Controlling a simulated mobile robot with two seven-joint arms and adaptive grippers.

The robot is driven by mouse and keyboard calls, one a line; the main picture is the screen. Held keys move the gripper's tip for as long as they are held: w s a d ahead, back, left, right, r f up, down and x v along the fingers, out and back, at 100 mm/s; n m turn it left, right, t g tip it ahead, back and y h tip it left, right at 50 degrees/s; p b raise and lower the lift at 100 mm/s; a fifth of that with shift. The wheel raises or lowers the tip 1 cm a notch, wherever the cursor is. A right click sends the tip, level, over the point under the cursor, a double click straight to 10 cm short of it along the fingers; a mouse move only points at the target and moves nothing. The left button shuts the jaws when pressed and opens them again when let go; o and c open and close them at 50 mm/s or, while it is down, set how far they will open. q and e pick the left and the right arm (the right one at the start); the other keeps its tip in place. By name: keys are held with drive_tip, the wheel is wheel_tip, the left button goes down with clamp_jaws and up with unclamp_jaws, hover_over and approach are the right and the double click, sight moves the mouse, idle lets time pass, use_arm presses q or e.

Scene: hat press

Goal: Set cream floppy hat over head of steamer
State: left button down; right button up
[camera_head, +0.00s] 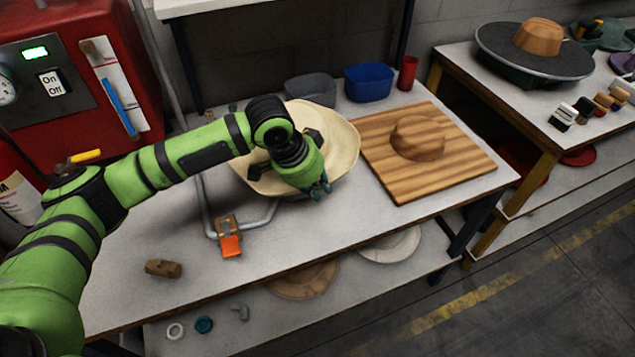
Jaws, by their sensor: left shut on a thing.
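The cream floppy hat (341,143) is near the middle of the white table, with its wide brim showing around my left gripper. My left gripper (322,190) is over the front of the hat and is shut on it; the arm covers much of the crown. Bent metal pipes (262,222) run on the table under and in front of the hat, with an orange-tipped part (231,245) at the front. The steamer head is hidden or cannot be made out beneath the hat. My right gripper is not in view.
A wooden hat block on a board (447,178) stands right of the hat. Behind are a grey bin (312,90), a blue bin (369,82) and a red cup (407,73). A red machine (125,70) stands at left.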

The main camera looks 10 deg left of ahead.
use_arm(q)
drive_tip(key=shift+f, duration=0.55)
idle(0.8)
drive_tip(key=c, duration=1.1)
unclamp_jaws()
drive_tip(key=shift+c, duration=0.2)
drive_tip(key=v, duration=1.2)
